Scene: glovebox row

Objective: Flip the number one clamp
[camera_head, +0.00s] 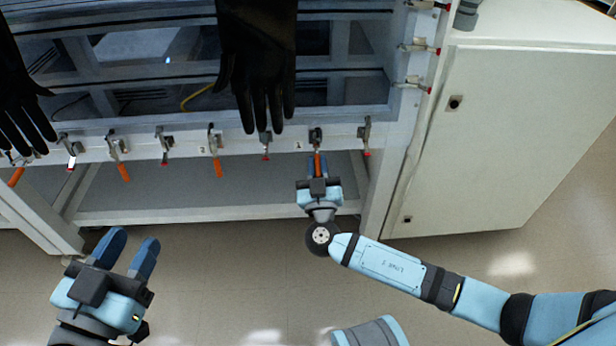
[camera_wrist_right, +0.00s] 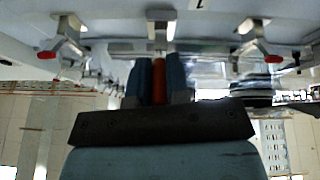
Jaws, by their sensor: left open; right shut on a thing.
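A row of toggle clamps runs along the front rail of the glovebox (camera_head: 240,143). My right gripper (camera_head: 317,168) is shut on the orange handle of one clamp (camera_head: 317,137), which hangs down from the rail. In the right wrist view the orange handle (camera_wrist_right: 159,78) stands between the two blue fingers (camera_wrist_right: 160,85). Neighbouring clamps show beside it in that view, at left (camera_wrist_right: 68,42) and right (camera_wrist_right: 253,42), with red tips. My left gripper (camera_head: 128,252) is open and empty, low at the left, away from the rail.
Black gloves (camera_head: 257,65) hang over the rail, one near the held clamp and another glove (camera_head: 20,100) at far left. Other orange-handled clamps (camera_head: 217,160) hang left of the held one. A white cabinet (camera_head: 500,140) stands at right. The floor below the rail is clear.

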